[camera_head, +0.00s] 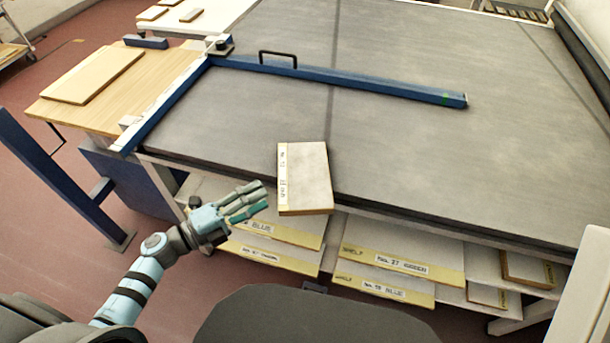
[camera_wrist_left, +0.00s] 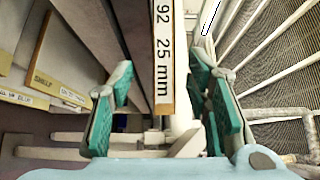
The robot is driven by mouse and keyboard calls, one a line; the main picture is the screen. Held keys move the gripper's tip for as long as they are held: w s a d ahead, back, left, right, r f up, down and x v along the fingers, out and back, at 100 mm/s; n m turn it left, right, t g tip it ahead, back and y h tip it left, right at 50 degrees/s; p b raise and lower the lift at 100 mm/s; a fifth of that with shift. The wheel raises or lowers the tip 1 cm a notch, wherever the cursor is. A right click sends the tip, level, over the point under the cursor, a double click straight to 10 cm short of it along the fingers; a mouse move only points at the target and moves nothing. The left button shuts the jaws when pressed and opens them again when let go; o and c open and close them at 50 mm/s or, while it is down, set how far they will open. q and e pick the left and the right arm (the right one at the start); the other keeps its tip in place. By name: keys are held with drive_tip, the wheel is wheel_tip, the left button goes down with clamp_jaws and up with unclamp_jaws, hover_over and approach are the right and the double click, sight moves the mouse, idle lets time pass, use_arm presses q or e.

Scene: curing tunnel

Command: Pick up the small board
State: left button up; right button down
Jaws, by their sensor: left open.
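The small board (camera_head: 308,180) lies flat on the dark grey table top, with its near end reaching over the front edge. It has a pale label strip along its left side. My left gripper (camera_head: 248,202) is open and empty, just left of the board's near end and apart from it. In the left wrist view, the board's labelled edge (camera_wrist_left: 164,60), reading "25 mm", stands between the two green-padded fingers (camera_wrist_left: 162,95), seemingly beyond their tips. My right gripper does not show.
A blue fence bar (camera_head: 370,87) with a black handle crosses the table behind the board. Shelves under the table hold labelled boards (camera_head: 400,265). A larger board (camera_head: 93,76) lies on a wooden side table at left. The grey top right of the board is clear.

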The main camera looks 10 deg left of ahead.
sight(282, 186)
use_arm(q)
drive_tip(key=x, duration=0.3)
drive_tip(key=p+x, duration=0.1)
drive_tip(key=x, duration=0.3)
drive_tip(key=shift+s+d+r, duration=0.1)
drive_tip(key=shift+d+r, duration=0.05)
drive_tip(key=shift+r, duration=0.05)
clamp_jaws()
